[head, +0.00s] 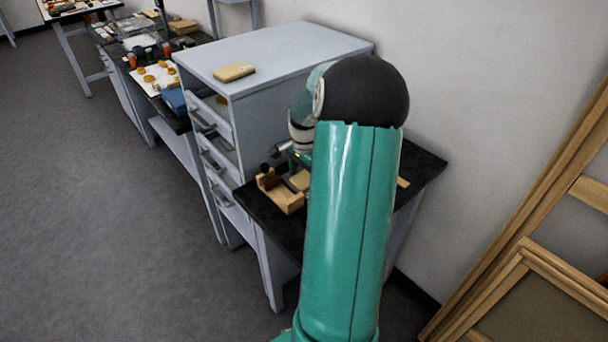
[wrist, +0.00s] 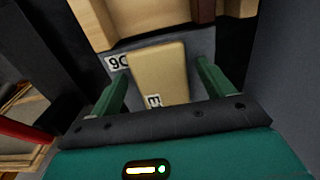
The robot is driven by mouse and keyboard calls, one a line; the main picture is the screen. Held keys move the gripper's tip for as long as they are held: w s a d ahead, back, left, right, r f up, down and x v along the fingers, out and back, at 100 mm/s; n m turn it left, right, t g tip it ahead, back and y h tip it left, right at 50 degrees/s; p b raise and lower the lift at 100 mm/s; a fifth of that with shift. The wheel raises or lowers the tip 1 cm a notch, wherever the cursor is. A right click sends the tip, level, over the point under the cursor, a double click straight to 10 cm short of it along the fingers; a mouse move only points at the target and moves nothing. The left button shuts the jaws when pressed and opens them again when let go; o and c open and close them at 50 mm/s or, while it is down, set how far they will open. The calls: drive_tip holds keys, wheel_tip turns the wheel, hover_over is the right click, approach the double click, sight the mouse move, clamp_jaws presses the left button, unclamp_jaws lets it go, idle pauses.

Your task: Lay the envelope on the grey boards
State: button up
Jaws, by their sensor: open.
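In the wrist view a tan, flat, oblong piece (wrist: 158,68) lies between the fingers of my gripper (wrist: 162,78); it looks like the envelope. It carries a small white label with dark lettering at its near end. The gripper is open, with a gap on each side of the piece. Under and beside it is a grey surface (wrist: 202,45) with a white "9C" label; I cannot tell if this is the grey boards. In the head view my arm hides the gripper and the piece.
A grey drawer cabinet (head: 290,50) bears a tan packet (head: 234,72). Beside it, a black-topped table (head: 425,168) holds a wooden tray (head: 285,200) and small items. Wooden frames (head: 545,270) lean at the right. A cluttered bench stands farther back. The floor (head: 100,220) at left is clear.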

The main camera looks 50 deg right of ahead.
sight(303, 179)
wheel_tip(303, 179, up, 12)
drive_tip(key=shift+r, duration=0.15)
idle(0.3)
drive_tip(key=shift+w, duration=0.1)
